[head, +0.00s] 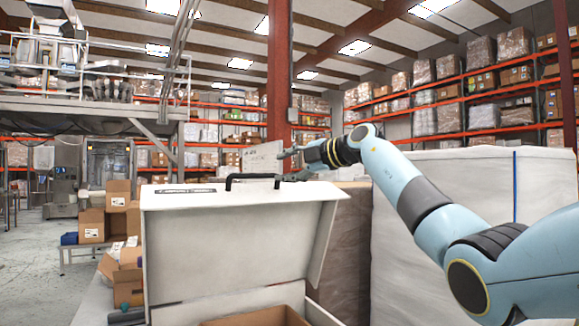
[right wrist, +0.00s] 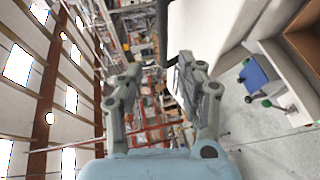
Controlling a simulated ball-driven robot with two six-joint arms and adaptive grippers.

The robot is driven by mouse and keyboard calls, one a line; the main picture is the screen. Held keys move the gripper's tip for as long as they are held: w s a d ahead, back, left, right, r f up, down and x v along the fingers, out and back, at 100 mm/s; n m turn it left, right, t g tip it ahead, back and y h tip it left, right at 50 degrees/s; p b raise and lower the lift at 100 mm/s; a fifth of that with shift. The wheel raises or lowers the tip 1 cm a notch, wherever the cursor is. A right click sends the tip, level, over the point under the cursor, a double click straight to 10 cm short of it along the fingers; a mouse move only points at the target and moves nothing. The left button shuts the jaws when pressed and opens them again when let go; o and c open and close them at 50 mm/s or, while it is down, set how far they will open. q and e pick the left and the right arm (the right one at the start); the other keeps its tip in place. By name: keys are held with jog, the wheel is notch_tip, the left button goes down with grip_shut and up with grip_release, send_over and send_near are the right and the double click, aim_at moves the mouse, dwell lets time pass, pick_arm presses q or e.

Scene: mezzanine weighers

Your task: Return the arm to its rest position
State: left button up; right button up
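My right arm comes in from the right in the head view. Its gripper (head: 283,165) is at the black handle (head: 232,181) on the top edge of a white chest's raised lid (head: 235,230). In the right wrist view the two fingers of the right gripper (right wrist: 160,68) stand well apart with nothing clamped between them. The black handle (right wrist: 162,28) shows just beyond the fingertips, beside the pale lid (right wrist: 205,28). I cannot tell whether a finger touches the handle. My left arm and gripper are not in view.
Cardboard boxes (head: 118,195) are stacked left of the chest. A large pale wrapped block (head: 400,255) stands close below my right arm. A red column (head: 278,75) rises behind the gripper. A blue object (right wrist: 253,76) lies low at right in the wrist view.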

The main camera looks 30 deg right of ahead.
jog(key=shift+s+d, duration=0.15)
jog(key=shift+s, duration=0.2)
